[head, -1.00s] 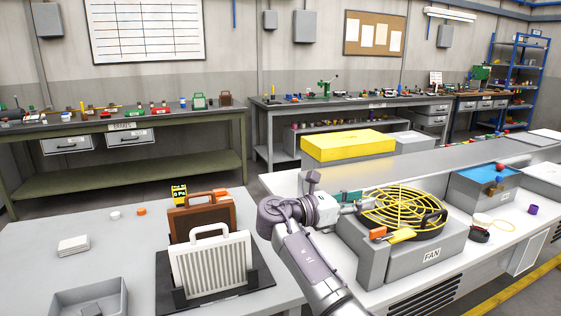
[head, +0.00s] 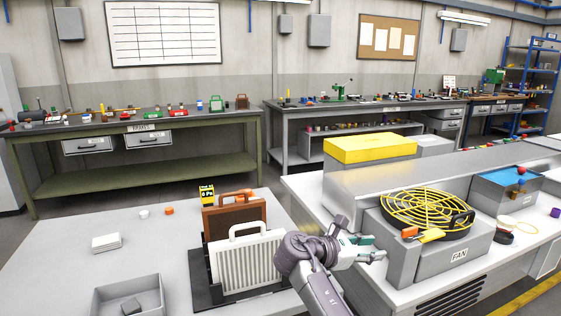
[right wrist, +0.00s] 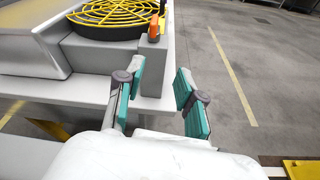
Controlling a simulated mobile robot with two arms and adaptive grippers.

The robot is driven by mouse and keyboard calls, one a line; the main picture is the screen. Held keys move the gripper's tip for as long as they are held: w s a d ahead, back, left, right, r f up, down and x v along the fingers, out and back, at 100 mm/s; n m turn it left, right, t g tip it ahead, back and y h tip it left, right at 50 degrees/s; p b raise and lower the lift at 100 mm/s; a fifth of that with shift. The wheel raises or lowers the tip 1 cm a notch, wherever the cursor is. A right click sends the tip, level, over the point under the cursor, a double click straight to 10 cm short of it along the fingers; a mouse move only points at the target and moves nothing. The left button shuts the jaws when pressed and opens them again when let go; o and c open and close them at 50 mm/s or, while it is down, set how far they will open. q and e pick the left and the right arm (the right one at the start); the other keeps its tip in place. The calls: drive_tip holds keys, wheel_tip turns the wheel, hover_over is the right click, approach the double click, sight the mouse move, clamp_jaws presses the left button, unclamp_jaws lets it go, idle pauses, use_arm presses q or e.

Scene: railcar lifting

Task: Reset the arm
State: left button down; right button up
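My right gripper (head: 372,248) is in front of the fan box and apart from it. In the right wrist view its two teal-padded fingers (right wrist: 158,97) stand apart with nothing between them. The fan unit, a grey box (head: 455,253) labelled FAN with a yellow round guard (head: 427,208), is on the white bench to the right of the gripper. The guard also shows in the right wrist view (right wrist: 112,12). My left gripper is not in view.
A white finned filter panel (head: 248,262) and a brown one (head: 234,216) stand upright in a black holder on the left table, close to my right arm. A grey tray (head: 160,283) is at the table's front. A blue-lined bin (head: 507,190) is right of the fan.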

drive_tip(key=s+d+f+m+g+y, duration=0.1)
drive_tip(key=s+f+m+y, duration=0.3)
drive_tip(key=s+f, duration=0.65)
drive_tip(key=s+d+f+m+g+y, duration=0.1)
drive_tip(key=s+f+m+y, duration=0.45)
drive_tip(key=f, duration=0.75)
drive_tip(key=s+a+m+y, duration=0.15)
drive_tip(key=s+m, duration=0.25)
drive_tip(key=s, duration=0.8)
drive_tip(key=s+a+m+y, duration=0.1)
drive_tip(key=s+m+y, duration=0.3)
drive_tip(key=s, duration=0.9)
wheel_tip(320, 180, down, 23)
drive_tip(key=g+p, duration=0.2)
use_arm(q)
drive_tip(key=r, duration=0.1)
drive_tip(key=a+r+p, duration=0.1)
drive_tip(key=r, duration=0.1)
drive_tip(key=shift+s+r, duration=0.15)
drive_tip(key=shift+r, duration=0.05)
use_arm(e)
drive_tip(key=s+d+f+g+h, duration=0.1)
drive_tip(key=s+d+f, duration=0.1)
drive_tip(key=s+f, duration=1.4)
drive_tip(key=shift+s+d, duration=0.35)
drive_tip(key=shift+s, duration=0.45)
drive_tip(key=shift+f, duration=0.1)
